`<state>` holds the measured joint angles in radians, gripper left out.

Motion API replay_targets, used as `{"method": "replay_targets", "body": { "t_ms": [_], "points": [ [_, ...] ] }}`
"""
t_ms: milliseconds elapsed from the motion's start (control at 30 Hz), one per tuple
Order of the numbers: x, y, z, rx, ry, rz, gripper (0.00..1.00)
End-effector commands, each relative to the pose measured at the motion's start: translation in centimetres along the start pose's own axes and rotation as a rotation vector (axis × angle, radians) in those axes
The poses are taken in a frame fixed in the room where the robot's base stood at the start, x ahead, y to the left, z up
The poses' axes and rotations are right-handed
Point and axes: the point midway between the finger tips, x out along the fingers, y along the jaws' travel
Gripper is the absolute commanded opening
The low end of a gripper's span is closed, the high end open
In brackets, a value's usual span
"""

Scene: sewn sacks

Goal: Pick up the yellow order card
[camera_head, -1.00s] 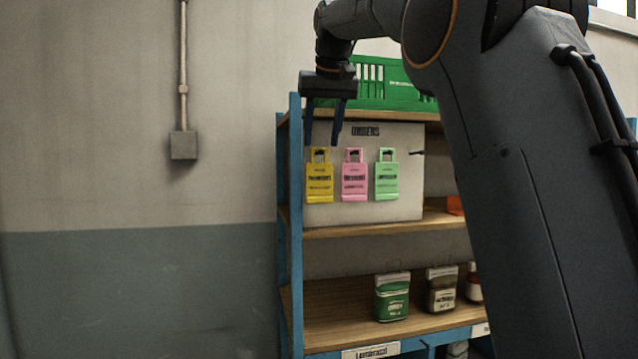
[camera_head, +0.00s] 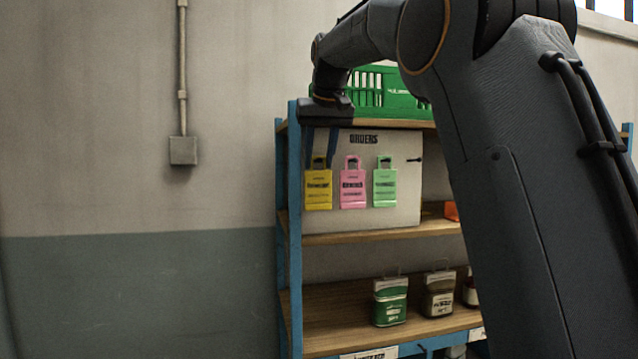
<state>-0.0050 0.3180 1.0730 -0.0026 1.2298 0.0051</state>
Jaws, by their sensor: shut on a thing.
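The yellow order card (camera_head: 318,190) hangs at the left of the white orders board (camera_head: 400,215), upright, with a handle-like cut-out at its top. My gripper (camera_head: 320,162) points down from above, with its two blue fingers at the top of the yellow card. It is shut on the card's upper part; the exact contact is small and partly hidden by the fingers. A pink card (camera_head: 353,188) and a green card (camera_head: 385,186) hang to the right of the yellow one.
The board stands in a blue-framed shelf (camera_head: 296,230) with wooden boards. A green crate (camera_head: 385,95) is on top, close to my wrist.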

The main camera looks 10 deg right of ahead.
Motion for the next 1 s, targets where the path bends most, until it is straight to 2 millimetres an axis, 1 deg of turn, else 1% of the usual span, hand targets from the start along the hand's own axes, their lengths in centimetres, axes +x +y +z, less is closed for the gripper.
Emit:
{"method": "replay_targets", "body": {
  "t_ms": [233, 400, 433, 633, 767, 1000],
  "points": [
    [-0.3, 0.0, -0.3, 0.000, 0.001, 0.000, 0.02],
    [-1.2, 0.0, -0.8, 0.000, 0.003, 0.000, 0.02],
    [-1.4, 0.0, -0.7, 0.000, 0.002, 0.000, 0.02],
    [-2.5, 0.0, 1.5, 0.000, 0.002, 0.000, 0.02],
    [-3.5, 0.0, 3.3, 0.000, 0.003, 0.000, 0.02],
    [-6.3, 0.0, 8.4, 0.000, 0.004, 0.000, 0.02]
  ]
}}
